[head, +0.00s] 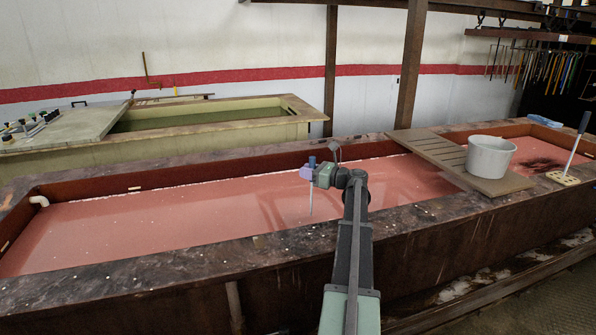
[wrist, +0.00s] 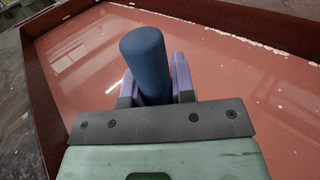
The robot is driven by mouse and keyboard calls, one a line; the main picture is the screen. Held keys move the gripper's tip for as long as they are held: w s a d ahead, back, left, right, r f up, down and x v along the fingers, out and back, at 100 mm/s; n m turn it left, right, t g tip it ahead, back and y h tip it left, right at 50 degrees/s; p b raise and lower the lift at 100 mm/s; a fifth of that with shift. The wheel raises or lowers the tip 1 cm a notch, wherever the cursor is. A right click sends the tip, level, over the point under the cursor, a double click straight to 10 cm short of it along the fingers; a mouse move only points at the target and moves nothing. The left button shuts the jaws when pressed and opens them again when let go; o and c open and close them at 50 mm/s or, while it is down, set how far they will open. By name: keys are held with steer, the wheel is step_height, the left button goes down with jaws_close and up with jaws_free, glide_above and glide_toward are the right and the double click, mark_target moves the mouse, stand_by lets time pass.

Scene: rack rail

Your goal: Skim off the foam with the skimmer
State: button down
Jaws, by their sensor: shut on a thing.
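A tool with a blue handle (head: 312,161), taken to be the skimmer, is upright in my gripper (head: 307,173). Its thin pale shaft (head: 310,203) hangs down over the red liquid (head: 130,225) in the long tank. The shaft's lower end is near the surface; I cannot tell if it touches, and no skimmer head shows. In the wrist view the purple fingers of my gripper (wrist: 158,88) are shut around the blue handle (wrist: 145,58). White foam (wrist: 265,47) lies in a broken line along the tank wall, with scattered flecks on the liquid.
A slatted board (head: 440,155) bridges the tank and bears a grey bucket (head: 490,156). Right of it, another blue-handled tool (head: 580,130) stands by a pale block (head: 563,178) on the rim. A dark patch (head: 540,164) floats nearby. A greenish tank (head: 210,118) stands behind.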

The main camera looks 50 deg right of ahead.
steer(key=d+v, duration=0.1)
steer(key=v, duration=0.5)
steer(key=shift+s, duration=0.2)
steer(key=shift+d+r, duration=0.1)
step_height(320, 180, up, 14)
steer(key=p, duration=1.4)
stand_by(3.4)
